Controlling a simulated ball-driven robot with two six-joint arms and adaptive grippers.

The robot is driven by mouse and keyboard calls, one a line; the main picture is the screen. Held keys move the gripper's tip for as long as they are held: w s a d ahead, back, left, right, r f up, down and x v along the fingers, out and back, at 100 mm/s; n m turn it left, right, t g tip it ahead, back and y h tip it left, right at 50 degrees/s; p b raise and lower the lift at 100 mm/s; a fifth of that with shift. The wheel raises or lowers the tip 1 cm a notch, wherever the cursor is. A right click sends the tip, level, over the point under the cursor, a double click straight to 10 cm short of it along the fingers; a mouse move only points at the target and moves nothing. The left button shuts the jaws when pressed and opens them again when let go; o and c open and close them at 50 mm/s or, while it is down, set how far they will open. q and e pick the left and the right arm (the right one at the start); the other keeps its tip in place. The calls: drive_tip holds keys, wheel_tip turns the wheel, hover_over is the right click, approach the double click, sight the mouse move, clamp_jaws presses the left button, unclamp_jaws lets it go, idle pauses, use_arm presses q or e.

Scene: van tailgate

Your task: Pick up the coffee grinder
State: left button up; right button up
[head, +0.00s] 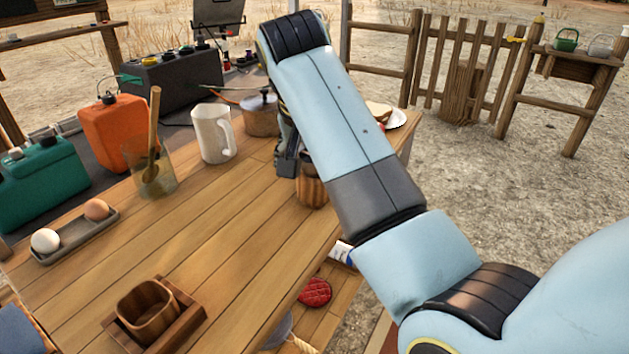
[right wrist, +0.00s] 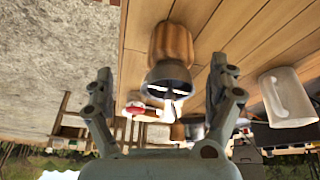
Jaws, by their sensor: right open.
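The coffee grinder (head: 312,187) has a wooden body and stands on the wooden tailgate table. In the head view my right arm hides its upper part. In the right wrist view the grinder (right wrist: 172,45) shows its wooden body and a dark grey metal top, lying between the lines of the two fingers. My right gripper (head: 287,160) is beside the grinder, at its left in the head view. In the right wrist view the gripper (right wrist: 161,80) has its fingers wide apart, with nothing held. I cannot tell the exact gap to the grinder. My left gripper is out of view.
A white mug (head: 212,134), a small pot (head: 261,115) and a glass jar (head: 150,177) with a wooden spoon stand nearby. An egg tray (head: 75,238) and a wooden cup (head: 147,310) are further left and front. The table's middle is clear.

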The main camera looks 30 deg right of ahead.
sight(310, 174)
drive_tip(key=shift+m, duration=0.4)
drive_tip(key=w, duration=0.1)
drive_tip(key=w+f, duration=0.1)
drive_tip(key=w+f+b, duration=0.1)
drive_tip(key=shift+w+d, duration=0.25)
drive_tip(key=shift+d, duration=0.15)
drive_tip(key=x, duration=0.2)
drive_tip(key=d+x, duration=0.1)
drive_tip(key=x, duration=0.2)
drive_tip(key=shift+w+d+b, duration=0.1)
drive_tip(key=shift+w+b, duration=0.2)
drive_tip(key=shift+b, duration=0.05)
drive_tip(key=shift+c, duration=0.5)
drive_tip(key=c, duration=1.6)
